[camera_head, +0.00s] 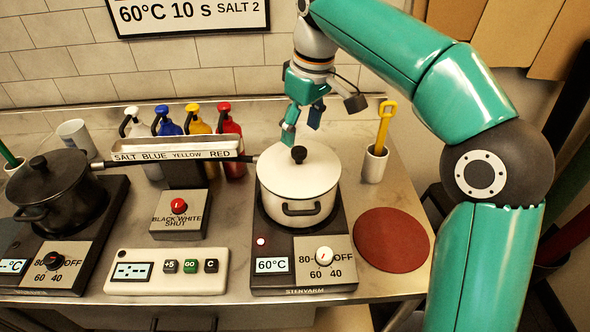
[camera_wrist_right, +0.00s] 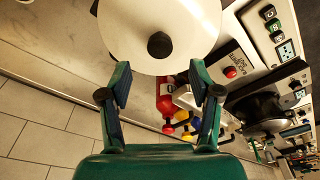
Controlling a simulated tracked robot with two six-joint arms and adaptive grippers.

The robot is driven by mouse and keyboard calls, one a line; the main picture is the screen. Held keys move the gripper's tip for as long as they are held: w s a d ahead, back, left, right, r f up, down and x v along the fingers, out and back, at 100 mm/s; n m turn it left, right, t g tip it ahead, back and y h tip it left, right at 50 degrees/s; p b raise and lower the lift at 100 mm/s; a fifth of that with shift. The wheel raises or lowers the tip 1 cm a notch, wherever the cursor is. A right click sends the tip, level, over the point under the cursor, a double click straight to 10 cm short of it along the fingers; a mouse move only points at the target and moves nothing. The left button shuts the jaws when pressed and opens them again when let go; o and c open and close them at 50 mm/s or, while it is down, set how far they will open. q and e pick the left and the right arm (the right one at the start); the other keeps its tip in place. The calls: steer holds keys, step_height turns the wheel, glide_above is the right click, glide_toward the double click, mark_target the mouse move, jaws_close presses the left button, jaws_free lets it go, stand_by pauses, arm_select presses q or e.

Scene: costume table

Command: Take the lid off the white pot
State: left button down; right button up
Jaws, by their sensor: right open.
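The white pot (camera_head: 293,204) stands on the right hot plate with its white lid (camera_head: 318,170) on top. The lid has a black knob (camera_head: 299,154). My right gripper (camera_head: 301,128) is open above the far part of the lid, close to the knob but apart from it. In the right wrist view the lid (camera_wrist_right: 190,25) and its knob (camera_wrist_right: 160,45) lie ahead of the open fingers (camera_wrist_right: 160,85), with nothing between them. My left gripper is not in view.
A black pot (camera_head: 55,190) stands on the left hot plate. Colored pump bottles (camera_head: 232,145) stand behind a labelled rail (camera_head: 180,150). A cup with a yellow-handled tool (camera_head: 375,163) stands right of the white pot. A bare dark red round mat (camera_head: 392,240) lies front right.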

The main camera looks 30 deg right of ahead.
mark_target(299, 149)
steer(key=shift+w+a+f, duration=0.1)
steer(key=shift+w+f, duration=0.15)
steer(key=shift+f, duration=1.5)
steer(key=shift+w+f, duration=0.2)
steer(key=shift+f, duration=1.5)
steer(key=shift+s, duration=0.1)
jaws_close()
